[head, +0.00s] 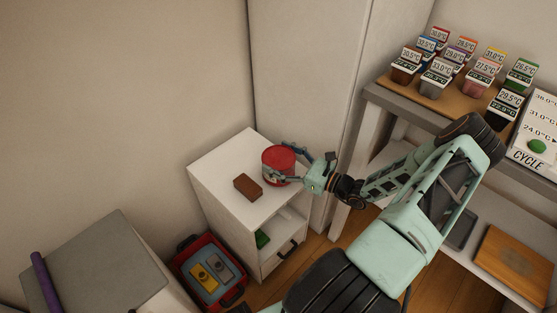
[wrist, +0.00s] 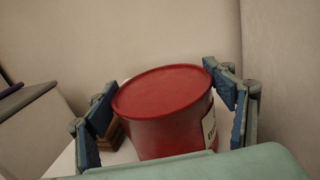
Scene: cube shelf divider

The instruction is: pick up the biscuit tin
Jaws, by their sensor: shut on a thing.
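The biscuit tin is a round red tin (head: 277,157) with a flat lid. In the head view it is at the back right of the white cabinet's top (head: 215,160). In the wrist view the red tin (wrist: 165,105) fills the middle, with part of a pale label on its right side. My gripper (head: 290,166) reaches in from the right and is shut on the tin, one blue-padded finger on each side. I cannot tell whether the tin's base touches the cabinet top.
A brown block (head: 248,187) lies on the cabinet top just left of the tin, close to the left finger. A red crate (head: 232,296) sits on the floor by the cabinet. A bench with several labelled small containers (head: 433,84) stands at the right. Walls are close behind.

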